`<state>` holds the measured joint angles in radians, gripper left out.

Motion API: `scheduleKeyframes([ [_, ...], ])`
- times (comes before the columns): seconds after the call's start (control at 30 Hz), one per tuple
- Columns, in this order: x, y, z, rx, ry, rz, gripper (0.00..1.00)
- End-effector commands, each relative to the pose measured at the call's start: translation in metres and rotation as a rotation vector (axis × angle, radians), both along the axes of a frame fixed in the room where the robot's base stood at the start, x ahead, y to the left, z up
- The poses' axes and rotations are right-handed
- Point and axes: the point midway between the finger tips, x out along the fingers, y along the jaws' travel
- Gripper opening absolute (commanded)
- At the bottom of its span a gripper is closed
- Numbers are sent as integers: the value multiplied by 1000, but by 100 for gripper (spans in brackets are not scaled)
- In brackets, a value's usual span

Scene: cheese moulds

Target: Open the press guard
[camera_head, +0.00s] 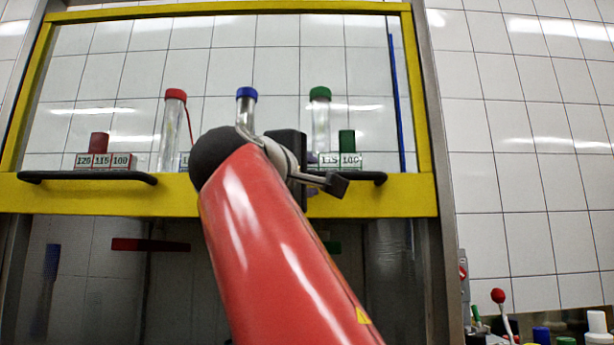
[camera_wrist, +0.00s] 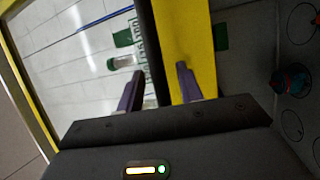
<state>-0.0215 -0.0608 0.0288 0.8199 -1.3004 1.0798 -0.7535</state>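The press guard (camera_head: 110,199) is a clear pane in a yellow frame, with a wide yellow bottom rail. A black bar handle (camera_head: 70,176) runs along the front of that rail. My red arm hides the handle's middle in the head view. My gripper (camera_head: 325,182) is at the right part of the handle, partly hidden behind my arm. In the wrist view, my gripper (camera_wrist: 156,72) is open, with one finger on each side of the black handle (camera_wrist: 148,30). Gaps show between the fingers and the bar. The yellow rail (camera_wrist: 190,35) lies behind the right finger.
Behind the pane stand clear cylinders with a red cap (camera_head: 175,94), a blue cap (camera_head: 246,92) and a green cap (camera_head: 320,93), beside numbered blocks (camera_head: 103,160). A red-knobbed lever (camera_head: 498,296) and several capped bottles are at lower right. White tiled wall lies behind.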

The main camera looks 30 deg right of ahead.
Motion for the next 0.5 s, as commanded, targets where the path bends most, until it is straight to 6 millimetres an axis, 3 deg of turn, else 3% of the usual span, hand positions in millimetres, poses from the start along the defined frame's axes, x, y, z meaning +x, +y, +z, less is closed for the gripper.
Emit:
scheduleKeyframes([
  [0.27, -1, 1, -1, 1, 1, 0, 36],
  [0.5, -18, 29, -8, 1, 0, 4, 36],
])
